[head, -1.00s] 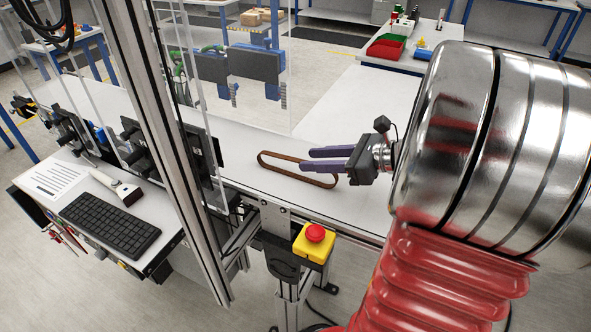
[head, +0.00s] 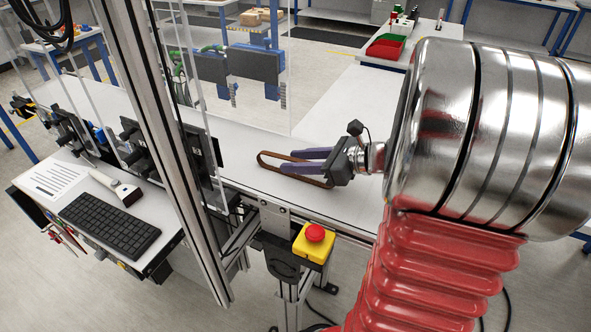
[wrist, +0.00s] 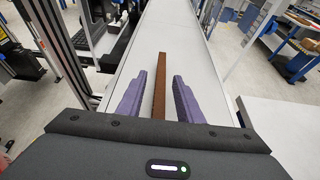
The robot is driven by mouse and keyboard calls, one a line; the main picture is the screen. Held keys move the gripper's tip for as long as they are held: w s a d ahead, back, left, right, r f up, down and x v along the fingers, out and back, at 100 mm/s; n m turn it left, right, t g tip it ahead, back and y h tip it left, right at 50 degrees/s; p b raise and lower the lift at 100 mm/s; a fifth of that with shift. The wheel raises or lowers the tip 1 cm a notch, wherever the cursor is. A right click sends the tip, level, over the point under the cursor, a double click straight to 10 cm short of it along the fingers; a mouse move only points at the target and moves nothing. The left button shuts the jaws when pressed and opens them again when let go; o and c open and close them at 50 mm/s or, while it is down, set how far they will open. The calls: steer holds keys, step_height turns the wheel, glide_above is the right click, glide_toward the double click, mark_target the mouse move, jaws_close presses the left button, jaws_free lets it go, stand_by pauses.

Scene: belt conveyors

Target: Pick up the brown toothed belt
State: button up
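The brown toothed belt (head: 267,161) is a long, narrow loop on the white conveyor surface (head: 240,140) in the head view. My gripper (head: 287,161) has two purple fingers that lie over the belt's middle, pointing left along its length. In the wrist view, the belt (wrist: 161,80) shows as a brown strip running away between the two fingers. My gripper (wrist: 160,97) is open there, with a gap on both sides of the strip. The belt's near end is hidden by the gripper body, and I cannot tell the fingers' exact height above the surface.
A yellow box with a red emergency button (head: 314,243) stands at the conveyor's front edge. A metal post (head: 165,140) and a clear panel (head: 260,80) stand to the left and behind. The white surface around the belt is mostly clear.

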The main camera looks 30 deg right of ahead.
mark_target(298, 160)
jaws_close()
stand_by(0.3)
steer(key=shift+r, duration=0.1)
step_height(298, 160, up, 10)
steer(key=shift+f, duration=0.1)
stand_by(0.6)
stand_by(0.5)
